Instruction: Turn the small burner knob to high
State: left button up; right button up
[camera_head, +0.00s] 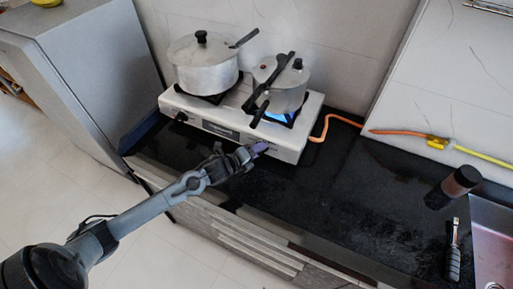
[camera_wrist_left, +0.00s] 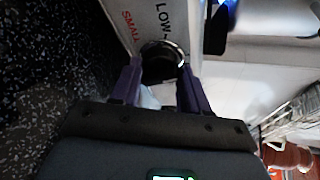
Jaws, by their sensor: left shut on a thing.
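The small burner knob (camera_wrist_left: 162,64) is dark with a bright metal ring. It sits on the stove's white front panel beside the printed words "SMALL" and "LOW-". My left gripper (camera_head: 257,149) is at the right part of the stove front; in the wrist view its purple fingers (camera_wrist_left: 161,82) are on either side of the knob, shut on it. In the head view the gripper hides this knob. The stove (camera_head: 215,121) is white, with a blue flame (camera_head: 277,117) under the smaller pot (camera_head: 284,97). My right gripper is not in view.
A larger pot (camera_head: 203,76) stands on the left burner. An orange hose (camera_head: 323,127) runs right from the stove. A dark bottle (camera_head: 455,186) and a tool (camera_head: 453,255) are at the right of the black counter (camera_head: 330,195). Its middle is clear.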

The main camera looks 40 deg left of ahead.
pick_arm(q)
jog(key=shift+m+g+p, duration=0.3)
jog(key=shift+m+p, duration=0.1)
jog(key=shift+m, duration=0.5)
jog(key=o, duration=1.1)
jog(key=shift+c, duration=0.2)
jog(key=p+v, duration=0.1)
jog(key=v, duration=0.9)
jog(key=shift+s+r+p, duration=0.2)
jog(key=shift+s+p, duration=0.1)
jog(key=shift+s, duration=0.05)
